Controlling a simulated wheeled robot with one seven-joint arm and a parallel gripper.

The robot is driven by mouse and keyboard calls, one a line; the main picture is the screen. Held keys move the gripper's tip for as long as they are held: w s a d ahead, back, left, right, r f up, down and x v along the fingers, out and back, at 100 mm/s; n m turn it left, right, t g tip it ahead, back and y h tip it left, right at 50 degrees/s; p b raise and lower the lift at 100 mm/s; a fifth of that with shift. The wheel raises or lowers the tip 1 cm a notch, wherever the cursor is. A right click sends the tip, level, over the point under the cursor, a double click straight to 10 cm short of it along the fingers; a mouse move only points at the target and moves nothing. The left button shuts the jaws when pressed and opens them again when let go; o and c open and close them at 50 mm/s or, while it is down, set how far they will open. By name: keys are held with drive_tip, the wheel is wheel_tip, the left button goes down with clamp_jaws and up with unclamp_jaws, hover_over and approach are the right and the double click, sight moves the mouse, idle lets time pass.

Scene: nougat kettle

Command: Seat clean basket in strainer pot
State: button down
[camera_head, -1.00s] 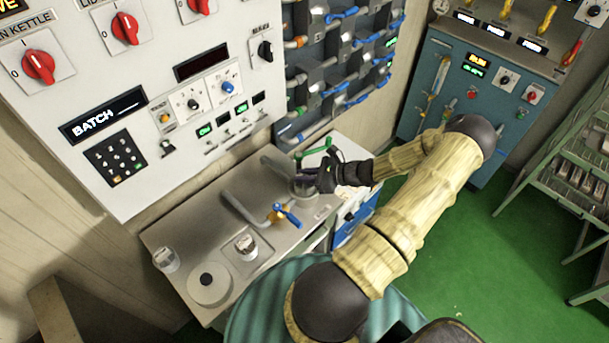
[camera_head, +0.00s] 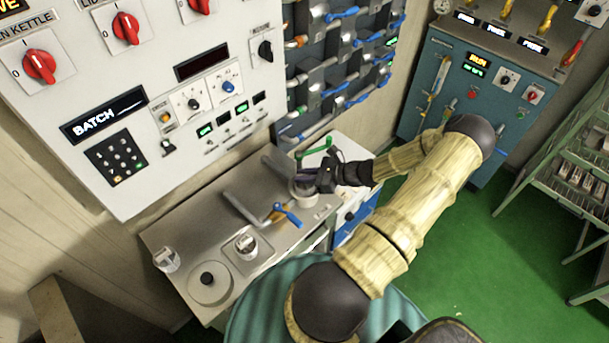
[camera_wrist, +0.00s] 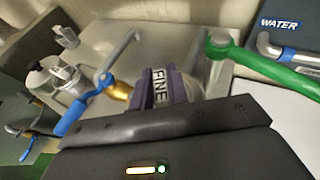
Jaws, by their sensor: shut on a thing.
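My gripper (camera_wrist: 165,103) is shut on a purple piece labelled FINE (camera_wrist: 160,87), which appears to be the basket's handle or tag. The basket's body is mostly hidden behind this piece and the dark gripper bar. In the head view, my gripper (camera_head: 312,180) is at the right end of the grey bench, directly over or at the round grey strainer pot (camera_head: 301,193). The pot's rim shows just below and left of the fingers. I cannot tell how deep the basket is in the pot.
A blue-handled valve (camera_head: 288,214) stands left of the pot, and a green lever (camera_head: 315,150) is close behind. The control panel wall (camera_head: 180,130) rises behind.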

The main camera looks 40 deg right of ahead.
drive_tip(key=shift+s, duration=0.1)
idle(0.3)
drive_tip(key=shift+w+f+b, duration=0.2)
drive_tip(key=shift+f+b, duration=0.25)
drive_tip(key=shift+f, duration=0.25)
idle(0.4)
drive_tip(key=shift+s, duration=0.1)
idle(0.6)
drive_tip(key=shift+f, duration=0.65)
idle(1.1)
drive_tip(key=c, duration=0.8)
unclamp_jaws()
drive_tip(key=shift+r+p, duration=2.85)
drive_tip(key=shift+r, duration=1.2)
